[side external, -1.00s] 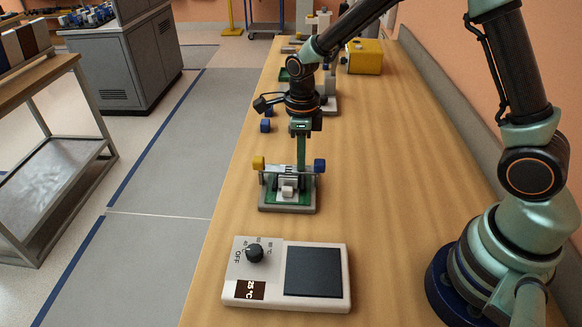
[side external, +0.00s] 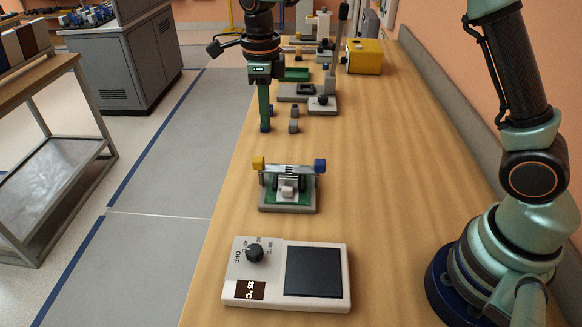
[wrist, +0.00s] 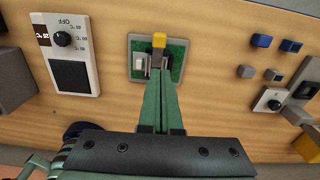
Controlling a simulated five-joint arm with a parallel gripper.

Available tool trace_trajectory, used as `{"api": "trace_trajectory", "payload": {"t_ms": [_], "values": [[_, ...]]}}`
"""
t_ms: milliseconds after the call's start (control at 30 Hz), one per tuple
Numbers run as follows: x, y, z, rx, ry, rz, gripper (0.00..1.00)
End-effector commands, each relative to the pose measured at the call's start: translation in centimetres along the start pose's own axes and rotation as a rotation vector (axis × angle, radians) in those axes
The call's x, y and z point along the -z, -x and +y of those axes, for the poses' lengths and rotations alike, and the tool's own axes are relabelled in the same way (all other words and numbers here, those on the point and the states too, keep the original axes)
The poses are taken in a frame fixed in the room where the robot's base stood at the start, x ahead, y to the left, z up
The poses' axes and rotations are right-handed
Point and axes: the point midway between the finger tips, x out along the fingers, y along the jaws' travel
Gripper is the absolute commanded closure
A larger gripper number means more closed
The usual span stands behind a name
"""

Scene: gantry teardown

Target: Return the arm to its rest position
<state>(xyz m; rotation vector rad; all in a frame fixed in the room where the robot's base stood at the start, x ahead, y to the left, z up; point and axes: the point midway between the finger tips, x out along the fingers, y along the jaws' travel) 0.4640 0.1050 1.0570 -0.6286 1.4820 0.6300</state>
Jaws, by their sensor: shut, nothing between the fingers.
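My gripper (side external: 265,130) hangs fingers down above the left side of the bench, beyond the gantry fixture in the side view. Its fingers are shut with nothing held, and they point toward the fixture in the wrist view (wrist: 158,80). The gantry fixture (side external: 287,207) stands on the bench, apart from the gripper. It has a grey base, a green board, a metal bar, a white block, a yellow knob (side external: 258,162) and a blue knob (side external: 320,165). In the wrist view the fingers hide part of the fixture (wrist: 175,45).
A hot plate with a dial (side external: 316,271) sits at the near end of the bench. Small blue blocks (wrist: 262,41) and grey blocks (wrist: 246,71) lie near a dial device (wrist: 270,100). A yellow box (side external: 364,57) stands far right. Bench around the fixture is clear.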

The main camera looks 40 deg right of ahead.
Motion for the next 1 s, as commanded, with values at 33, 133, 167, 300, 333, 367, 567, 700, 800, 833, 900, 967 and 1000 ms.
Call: {"api": "trace_trajectory", "payload": {"t_ms": [33,133,167,300,333,367,567,700,800,833,900,967,1000], "values": [[0.2,0.4,0.0,0.004,0.023,-0.006,1.0],[1.1,1.7,-0.1,0.021,0.131,-0.028,1.0],[1.5,2.2,0.0,0.029,0.179,-0.035,1.0],[4.1,4.6,0.2,0.082,0.462,-0.071,1.0],[4.7,5.1,0.3,0.096,0.526,-0.077,1.0],[5.3,5.5,0.4,0.111,0.59,-0.082,1.0],[9.3,7.7,1.4,0.22,1.017,-0.087,1.0],[12.1,8.6,2.3,0.306,1.313,-0.062,1.0],[14.1,8.8,3.1,0.37,1.522,-0.026,1.0],[14.6,8.8,3.3,0.39,1.586,-0.013,1.0],[15.9,8.7,3.8,0.433,1.729,0.025,1.0],[16.9,8.6,4.2,0.469,1.847,0.062,1.0],[17.5,8.4,4.5,0.489,1.921,0.087,1.0]]}}
